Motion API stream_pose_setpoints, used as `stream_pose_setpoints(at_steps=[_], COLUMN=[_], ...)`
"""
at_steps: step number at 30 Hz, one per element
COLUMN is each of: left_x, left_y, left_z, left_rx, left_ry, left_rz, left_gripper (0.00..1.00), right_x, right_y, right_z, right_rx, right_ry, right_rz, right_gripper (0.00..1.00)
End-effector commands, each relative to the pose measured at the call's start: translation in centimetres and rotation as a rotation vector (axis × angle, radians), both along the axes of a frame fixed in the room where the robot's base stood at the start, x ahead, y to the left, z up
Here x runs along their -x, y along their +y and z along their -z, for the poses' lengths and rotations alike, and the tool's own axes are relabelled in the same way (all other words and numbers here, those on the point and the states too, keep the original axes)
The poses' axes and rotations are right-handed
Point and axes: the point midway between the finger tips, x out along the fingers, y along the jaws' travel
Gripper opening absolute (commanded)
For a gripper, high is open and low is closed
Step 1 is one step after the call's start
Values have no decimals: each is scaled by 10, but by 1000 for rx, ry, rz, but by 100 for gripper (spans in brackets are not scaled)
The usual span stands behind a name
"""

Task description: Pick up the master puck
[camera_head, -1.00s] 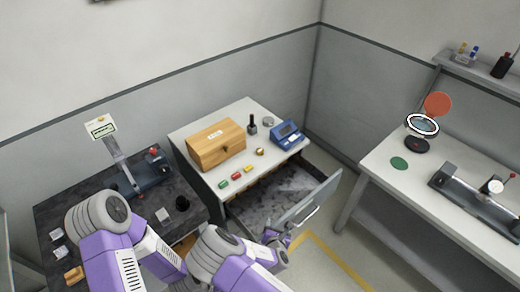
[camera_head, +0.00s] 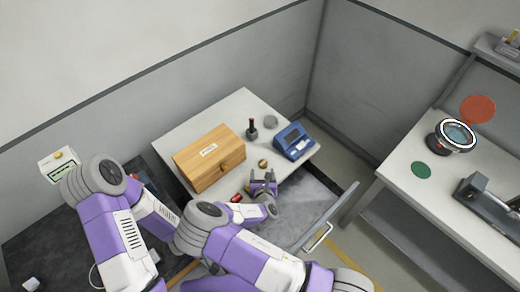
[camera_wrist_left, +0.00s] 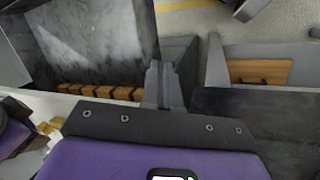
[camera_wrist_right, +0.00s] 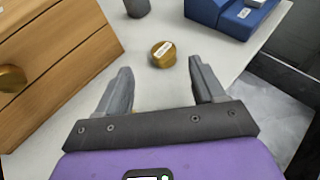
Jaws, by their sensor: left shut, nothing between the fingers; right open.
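The brass-coloured puck with a white label on top (camera_wrist_right: 163,54) stands on the white table top; I take it as the master puck. It also shows in the head view (camera_head: 263,163), between the wooden box and the blue device. My right gripper (camera_wrist_right: 160,76) is open, with its fingers pointing toward the puck and nothing between them. In the head view the right gripper (camera_head: 263,184) is just on the near side of the puck. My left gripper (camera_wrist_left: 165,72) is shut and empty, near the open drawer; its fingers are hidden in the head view.
A wooden box (camera_head: 209,157) stands left of the puck and a blue device (camera_head: 294,141) right of it. A red piece (camera_head: 236,198) lies by the right gripper. The open drawer (camera_head: 318,226) is in front.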

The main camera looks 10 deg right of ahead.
Motion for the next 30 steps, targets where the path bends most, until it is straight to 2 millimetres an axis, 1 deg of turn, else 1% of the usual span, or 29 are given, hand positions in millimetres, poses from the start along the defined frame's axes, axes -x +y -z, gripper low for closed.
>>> stream_pose_setpoints(at_steps=[10, 18, 22, 29, 30], left_x=[1, 1, 1, 1, 1], left_y=[0, 0, 0, 0, 0], left_z=[-4, -9, -9, -9, -9], left_rx=[1, 0, 1, 1, 1], left_ry=[3, 2, 3, 3, 3], left_rz=[0, 0, 0, 0, 0], left_gripper=[0, 0, 0, 0, 0], right_x=[-29, -60, -66, -66, -66], right_y=[-6, -12, -13, -13, -13], right_z=[13, 28, 31, 31, 31], right_rx=[1, 0, 1, 2, 2], right_ry=[0, -1, 0, 0, 0], right_rz=[1, 1, 1, 0, 0], right_gripper=[69, 69, 69, 69, 63])
